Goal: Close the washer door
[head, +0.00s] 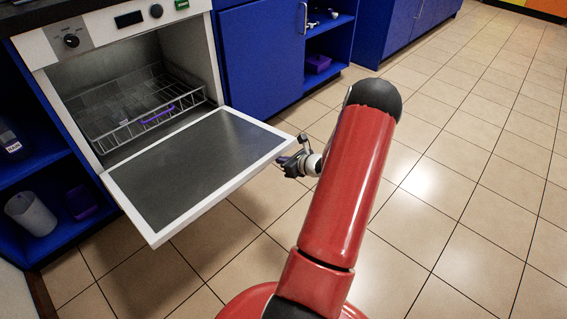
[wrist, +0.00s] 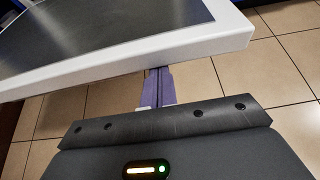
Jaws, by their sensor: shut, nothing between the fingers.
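The washer (head: 92,42) stands at the left with its front open. Its door (head: 197,165) is folded down, jutting out over the floor, with a dark inner panel and a white frame. My gripper (head: 287,162) is at the door's outer right corner, its fingers shut and empty. In the wrist view the door (wrist: 100,30) spans the top, and the shut purple-grey fingers (wrist: 158,82) reach up to its white edge, with their tips apparently hidden under it. I cannot tell whether they touch the door.
A wire rack (head: 120,115) with a purple item (head: 158,114) sits inside the washer. Blue cabinets (head: 262,55) flank it. An open shelf at the left holds a white cup (head: 31,214). The tiled floor (head: 450,170) at the right is clear.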

